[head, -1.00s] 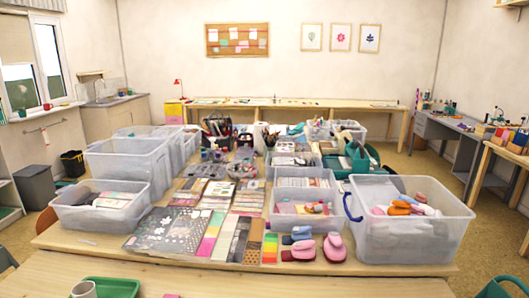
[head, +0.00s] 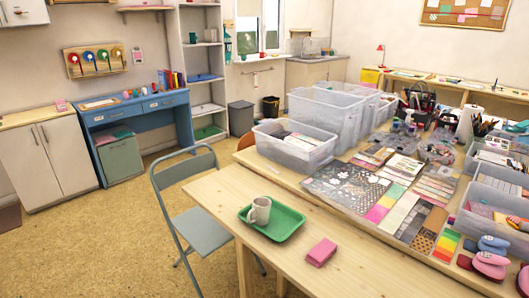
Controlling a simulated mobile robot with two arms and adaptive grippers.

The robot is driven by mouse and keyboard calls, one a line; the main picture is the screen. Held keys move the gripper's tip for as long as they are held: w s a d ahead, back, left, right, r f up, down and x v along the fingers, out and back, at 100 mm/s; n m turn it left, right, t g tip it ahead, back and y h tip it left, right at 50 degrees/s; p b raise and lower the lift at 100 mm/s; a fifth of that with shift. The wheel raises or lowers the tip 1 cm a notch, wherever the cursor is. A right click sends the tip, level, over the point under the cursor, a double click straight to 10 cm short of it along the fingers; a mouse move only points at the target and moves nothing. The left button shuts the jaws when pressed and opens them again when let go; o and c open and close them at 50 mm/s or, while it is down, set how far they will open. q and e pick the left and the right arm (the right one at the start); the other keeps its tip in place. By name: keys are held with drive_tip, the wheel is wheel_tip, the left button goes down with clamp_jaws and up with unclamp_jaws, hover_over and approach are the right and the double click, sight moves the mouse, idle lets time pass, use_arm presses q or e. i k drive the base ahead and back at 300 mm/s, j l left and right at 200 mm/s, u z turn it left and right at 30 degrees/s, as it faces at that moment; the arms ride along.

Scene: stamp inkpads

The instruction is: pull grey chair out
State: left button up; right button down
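A grey folding chair (head: 203,231) stands at the left end of the near wooden table in the head view. Its backrest (head: 183,168) is upright on the left, and its seat faces the table's left edge, with part of the seat close to that edge. One leg reaches under the table. Neither of my grippers shows in the head view.
Open floor (head: 90,250) lies left of the chair. A blue desk (head: 137,108) with a grey-green cabinet (head: 121,158) stands at the back wall.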

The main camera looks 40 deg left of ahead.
sight(203, 234)
drive_tip(key=u, duration=1.8)
drive_tip(key=i+j+u, duration=0.4)
drive_tip(key=i, duration=0.2)
drive_tip(key=i+j+u, duration=0.4)
drive_tip(key=i, duration=0.2)
drive_tip(key=i+u, duration=0.4)
drive_tip(key=i, duration=0.25)
drive_tip(key=i+z, duration=0.35)
drive_tip(key=i, duration=0.2)
drive_tip(key=i+j+z, duration=0.2)
drive_tip(key=i+z, duration=0.15)
drive_tip(key=i, duration=0.2)
drive_tip(key=i+j+z, duration=0.35)
drive_tip(key=i, duration=0.15)
